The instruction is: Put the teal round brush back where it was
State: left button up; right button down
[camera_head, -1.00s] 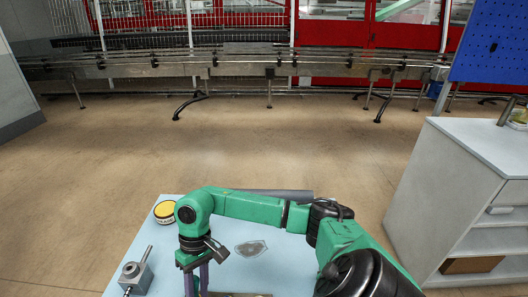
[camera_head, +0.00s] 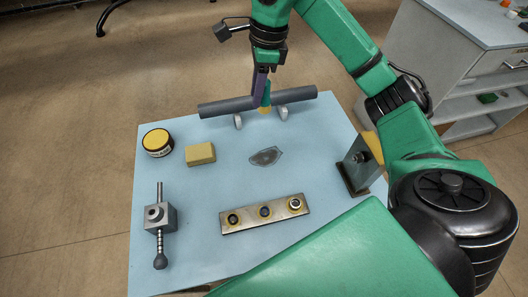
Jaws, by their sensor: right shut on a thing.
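My right gripper (camera_head: 262,98) has purple fingers and is over the far part of the light blue table (camera_head: 200,230), at the middle of a grey pipe. It is shut on the teal round brush (camera_head: 267,93). Only a little of the teal handle shows beside the finger, with a yellow tip (camera_head: 264,110) pointing down in front of the pipe. I cannot tell whether the brush touches the pipe. My left gripper is not in view.
The grey pipe (camera_head: 225,107) lies across small supports. Also on the table are a yellow-lidded jar (camera_head: 157,142), a yellow block (camera_head: 200,153), a grey patch (camera_head: 266,157), a metal plate with round fittings (camera_head: 240,222), a grey device (camera_head: 158,215) and an upright bracket (camera_head: 357,170).

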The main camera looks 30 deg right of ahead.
aim_at(262, 105)
jog(key=f, duration=0.2)
jog(key=s+d+f, duration=0.1)
jog(key=shift+f, duration=0.1)
jog(key=f+p, duration=0.1)
jog(key=f, duration=0.4)
jog(key=f+p, duration=0.1)
jog(key=f, duration=0.4)
jog(key=f+p, duration=0.1)
jog(key=f, duration=0.5)
jog(key=shift+w+a+f, duration=0.1)
jog(key=shift+w+a, duration=0.15)
jog(key=shift+a, duration=0.05)
jog(key=shift+w+f, duration=0.1)
jog(key=shift+f, duration=0.25)
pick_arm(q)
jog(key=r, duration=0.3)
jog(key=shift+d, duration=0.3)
pick_arm(e)
jog(key=c, duration=0.6)
grip_release()
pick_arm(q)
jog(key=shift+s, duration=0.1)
pick_arm(e)
jog(key=shift+r, duration=0.2)
